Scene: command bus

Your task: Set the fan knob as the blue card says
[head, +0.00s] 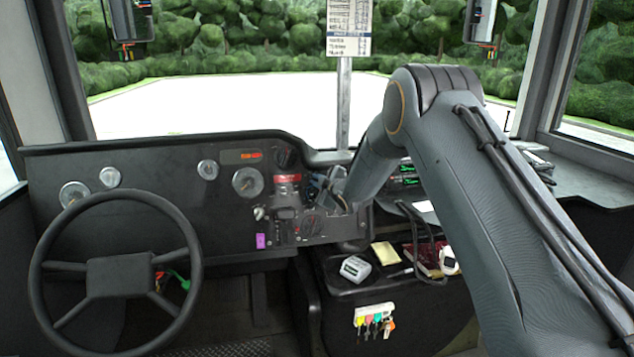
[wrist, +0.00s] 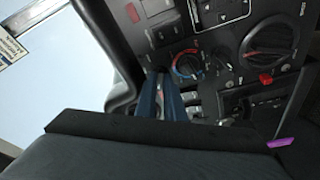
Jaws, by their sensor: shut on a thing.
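My gripper (wrist: 162,82) reaches the dashboard panel, its two bluish fingers close together in the wrist view. It is shut on a small control, which I take to be the fan knob; the fingers mostly hide it, and its setting cannot be read. A dial with a red and blue ring (wrist: 187,65) sits just right of the fingertips. In the head view, my gripper (head: 324,184) is at the centre of the dashboard, partly hidden by my arm. I cannot make out a blue card.
A large black dial (wrist: 268,45) and a purple tag (wrist: 281,143) are at the right in the wrist view. The steering wheel (head: 118,275) is at the left. A grey device (head: 355,268) and a yellow note (head: 385,253) lie on the console. A signboard (head: 348,28) tops a pole.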

